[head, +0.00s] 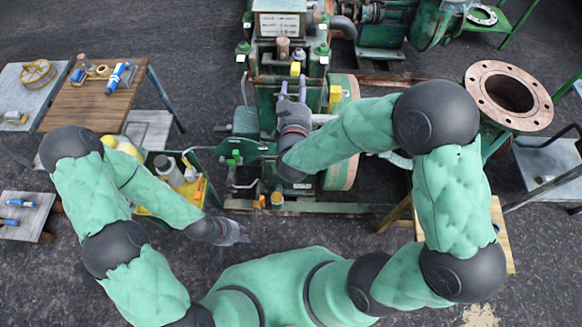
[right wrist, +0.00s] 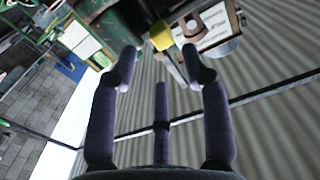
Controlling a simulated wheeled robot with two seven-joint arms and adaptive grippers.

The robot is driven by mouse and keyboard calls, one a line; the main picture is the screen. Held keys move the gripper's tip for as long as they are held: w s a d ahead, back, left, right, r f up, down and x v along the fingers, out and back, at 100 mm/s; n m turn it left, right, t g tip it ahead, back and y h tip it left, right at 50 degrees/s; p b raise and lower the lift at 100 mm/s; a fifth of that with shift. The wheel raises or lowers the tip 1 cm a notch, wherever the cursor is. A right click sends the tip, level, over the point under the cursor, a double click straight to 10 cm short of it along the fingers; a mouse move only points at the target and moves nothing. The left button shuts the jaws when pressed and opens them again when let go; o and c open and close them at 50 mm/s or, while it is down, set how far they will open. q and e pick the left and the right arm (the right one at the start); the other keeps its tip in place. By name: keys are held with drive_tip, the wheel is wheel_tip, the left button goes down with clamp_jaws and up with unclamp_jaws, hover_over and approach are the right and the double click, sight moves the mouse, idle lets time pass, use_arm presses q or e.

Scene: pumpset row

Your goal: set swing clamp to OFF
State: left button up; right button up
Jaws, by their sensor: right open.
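My right gripper (head: 293,88) reaches over the green pump machine (head: 265,90) in the head view, at its upper right part. In the right wrist view the right gripper (right wrist: 160,60) is open and empty, its dark fingers spread. A yellow block (right wrist: 161,35) beside a grey bar (right wrist: 177,68) lies beyond and between the fingertips, apparently apart from them. A small yellow piece (head: 295,69) shows just above the gripper in the head view. I cannot tell for sure which part is the swing clamp, nor its setting. My left gripper (head: 238,233) is low, left of the machine's base, its opening unclear.
A wooden-topped table (head: 85,105) with blue tools stands at the left. A yellow tray (head: 197,192) with containers is near my left arm. A large rusty flange (head: 475,88) stands at the right, near my right elbow.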

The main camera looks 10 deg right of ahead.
drive_tip(key=s+a+f+g+y, duration=0.1)
drive_tip(key=s+f+g+y, duration=0.1)
drive_tip(key=f, duration=0.7)
drive_tip(key=s+a+f+n+g+y, duration=0.1)
drive_tip(key=s+f+g, duration=0.3)
drive_tip(key=f, duration=0.5)
drive_tip(key=s+a+f+g+y, duration=0.1)
drive_tip(key=s+f+g+y, duration=0.2)
drive_tip(key=f, duration=0.5)
drive_tip(key=shift+s+a+f+g, duration=0.35)
drive_tip(key=shift+s+f+g, duration=0.05)
drive_tip(key=shift+g, duration=0.2)
drive_tip(key=shift+y, duration=0.3)
